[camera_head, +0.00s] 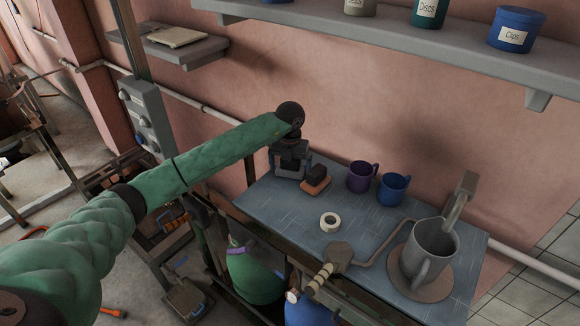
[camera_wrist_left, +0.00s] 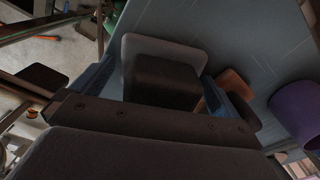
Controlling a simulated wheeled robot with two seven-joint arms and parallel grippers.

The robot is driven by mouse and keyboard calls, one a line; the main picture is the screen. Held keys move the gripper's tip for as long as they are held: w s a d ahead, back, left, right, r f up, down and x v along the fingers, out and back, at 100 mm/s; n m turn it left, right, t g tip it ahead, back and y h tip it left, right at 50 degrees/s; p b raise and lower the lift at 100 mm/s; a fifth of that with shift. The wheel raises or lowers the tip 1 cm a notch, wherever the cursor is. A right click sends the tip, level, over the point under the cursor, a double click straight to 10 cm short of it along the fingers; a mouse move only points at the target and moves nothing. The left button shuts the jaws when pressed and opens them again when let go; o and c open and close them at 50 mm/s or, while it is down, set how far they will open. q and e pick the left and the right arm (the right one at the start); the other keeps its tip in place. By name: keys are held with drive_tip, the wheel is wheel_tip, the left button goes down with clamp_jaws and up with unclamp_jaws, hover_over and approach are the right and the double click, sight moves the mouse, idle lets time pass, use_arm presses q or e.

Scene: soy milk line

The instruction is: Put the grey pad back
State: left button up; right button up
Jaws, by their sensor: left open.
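The grey pad (camera_wrist_left: 165,46), a light grey slab with a dark block on it, shows in the left wrist view between the two blue-grey fingers of my left gripper (camera_wrist_left: 168,92). In the head view my left gripper (camera_head: 289,164) is low at the far left corner of the blue-grey table (camera_head: 300,212), pointing down. Its jaws are open, one finger on each side of the dark block. I cannot tell whether they touch it. An orange pad with a dark block (camera_head: 316,186) lies just right of the gripper. My right gripper is not in view.
A purple mug (camera_head: 360,178) and a blue mug (camera_head: 392,190) stand right of the orange pad. A white tape ring (camera_head: 329,222) lies mid-table. A large grey jug (camera_head: 432,250) stands on a brown round mat at the right. A wall shelf (camera_head: 400,40) hangs above.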

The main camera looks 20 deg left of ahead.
use_arm(q)
wheel_tip(320, 180, up, 5)
drive_tip(key=shift+r+p, duration=0.15)
drive_tip(key=shift+p, duration=0.45)
wheel_tip(320, 180, up, 7)
drive_tip(key=shift+f+p, duration=0.15)
drive_tip(key=shift+p, duration=0.5)
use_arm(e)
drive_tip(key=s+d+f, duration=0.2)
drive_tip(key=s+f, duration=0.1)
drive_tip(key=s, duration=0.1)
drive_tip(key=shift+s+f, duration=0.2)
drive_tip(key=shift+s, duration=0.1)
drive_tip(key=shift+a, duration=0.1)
